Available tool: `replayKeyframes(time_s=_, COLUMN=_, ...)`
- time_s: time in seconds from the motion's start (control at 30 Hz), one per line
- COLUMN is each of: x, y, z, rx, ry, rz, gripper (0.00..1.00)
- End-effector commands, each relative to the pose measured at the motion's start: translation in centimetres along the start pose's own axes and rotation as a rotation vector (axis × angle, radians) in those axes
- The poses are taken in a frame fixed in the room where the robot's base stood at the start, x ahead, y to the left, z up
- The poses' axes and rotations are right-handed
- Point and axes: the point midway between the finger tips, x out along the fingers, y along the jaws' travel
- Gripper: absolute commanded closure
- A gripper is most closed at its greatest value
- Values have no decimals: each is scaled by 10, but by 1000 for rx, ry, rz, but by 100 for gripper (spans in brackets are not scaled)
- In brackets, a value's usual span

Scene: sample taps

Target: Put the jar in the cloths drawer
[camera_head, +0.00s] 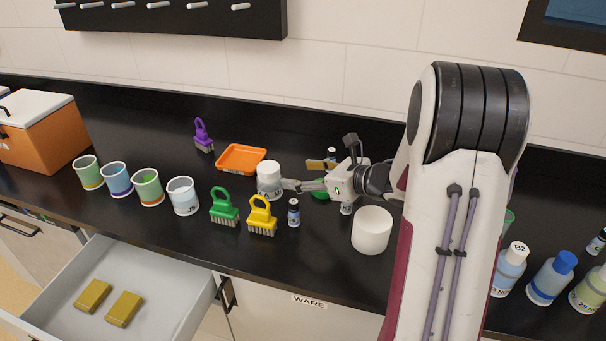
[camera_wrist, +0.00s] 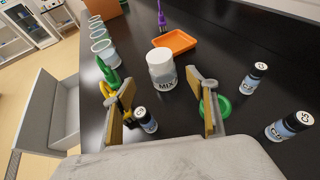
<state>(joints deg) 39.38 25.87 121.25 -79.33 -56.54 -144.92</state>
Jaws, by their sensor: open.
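The jar, white with a white lid and a "MIX" label (camera_head: 269,183), stands upright on the black counter; it also shows in the wrist view (camera_wrist: 162,72). My gripper (camera_head: 287,185) is open, its fingers at the jar's right side in the head view. In the wrist view my gripper (camera_wrist: 148,82) has its two fingers spread, with the jar just ahead of the gap between them. An open grey drawer (camera_head: 178,293) at lower left holds two olive-yellow folded blocks, likely cloths (camera_head: 93,296). The drawer also shows in the wrist view (camera_wrist: 45,105), its contents hidden.
A small vial (camera_wrist: 145,120) stands near the left finger. A green round item (camera_wrist: 215,108) lies by the right finger. Yellow (camera_head: 262,218) and green (camera_head: 224,208) brushes and several cups (camera_head: 183,197) stand between jar and drawer. An orange tray (camera_head: 241,159) lies behind the jar.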

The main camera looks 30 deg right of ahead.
Motion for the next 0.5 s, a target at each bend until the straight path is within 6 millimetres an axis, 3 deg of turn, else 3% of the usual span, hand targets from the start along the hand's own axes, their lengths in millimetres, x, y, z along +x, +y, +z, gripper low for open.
replayKeyframes(time_s=0.27, x=0, y=-1, z=5, rx=28, ry=5, rz=-20, gripper=42)
replayKeyframes(time_s=0.5, x=-4, y=-8, z=28, rx=190, ry=20, rz=-132, gripper=42)
